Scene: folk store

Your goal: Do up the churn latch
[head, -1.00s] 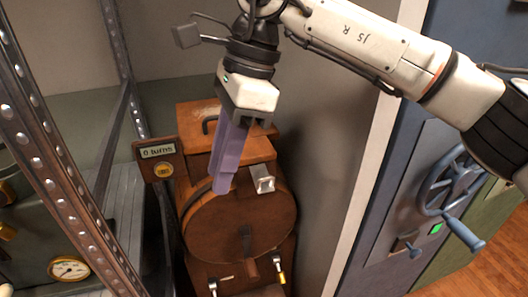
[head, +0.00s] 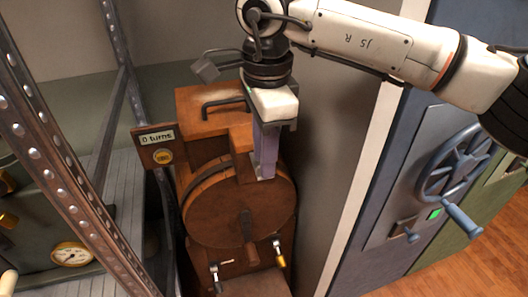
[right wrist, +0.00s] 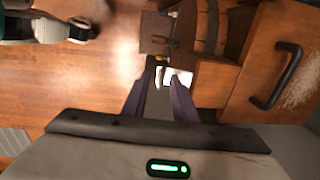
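A small silver latch (head: 266,176) sits at the top front edge of the drum. It also shows in the right wrist view (right wrist: 179,77). My right gripper (head: 265,168) points down at the latch, its purple fingertips right at it. In the right wrist view my right gripper (right wrist: 161,70) has a gap between its fingers, with the latch at the tips. The fingers partly hide the latch, so I cannot tell contact. My left gripper is out of view.
A wooden box with a dark handle (head: 222,104) stands behind the drum. A riveted metal frame (head: 62,155) stands at left, a blue cabinet with a handwheel (head: 455,165) at right.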

